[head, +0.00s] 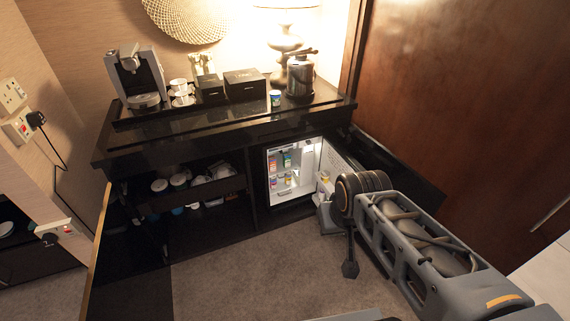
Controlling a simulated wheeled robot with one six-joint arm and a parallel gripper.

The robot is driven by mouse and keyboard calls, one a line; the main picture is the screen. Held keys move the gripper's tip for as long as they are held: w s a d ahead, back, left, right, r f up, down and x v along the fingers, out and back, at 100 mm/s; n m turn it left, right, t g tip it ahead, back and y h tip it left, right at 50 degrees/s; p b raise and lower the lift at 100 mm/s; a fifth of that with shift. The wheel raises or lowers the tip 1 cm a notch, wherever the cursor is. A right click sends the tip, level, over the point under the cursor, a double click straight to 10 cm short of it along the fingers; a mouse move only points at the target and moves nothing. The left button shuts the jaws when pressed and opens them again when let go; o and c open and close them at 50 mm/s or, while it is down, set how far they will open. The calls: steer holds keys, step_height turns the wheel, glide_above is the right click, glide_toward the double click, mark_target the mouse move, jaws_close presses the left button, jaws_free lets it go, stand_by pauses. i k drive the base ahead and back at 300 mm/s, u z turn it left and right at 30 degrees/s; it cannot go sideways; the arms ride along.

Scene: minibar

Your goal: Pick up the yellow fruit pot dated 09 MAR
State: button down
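Several small colourful pots stand on the shelves of the open, lit mini fridge (306,157). Upper-shelf pots include a greenish one (286,160) and a pink-and-yellow one (273,163); lower-shelf pots (288,180) look purple and yellow. A yellowish item (324,178) shows by the fridge door. The pots are too small for me to read any date or tell which is the 09 MAR one. My arm reaches in from the lower right, in front of the door. A dark part hangs at its end (350,268); I cannot make out the fingers or anything held.
The fridge door (340,160) stands open to the right, close to my arm. The counter (225,122) holds a coffee machine (137,75), cups, black boxes (244,85), a small pot (276,98) and an ice bucket (300,78). Carpet (240,275) in front is clear.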

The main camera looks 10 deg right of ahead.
mark_target(325, 175)
steer(key=u, duration=0.25)
steer(key=k, duration=0.35)
steer(key=z, duration=1.4)
steer(key=i, duration=1.4)
steer(key=u, duration=1)
steer(key=i, duration=0.25)
steer(key=u, duration=0.15)
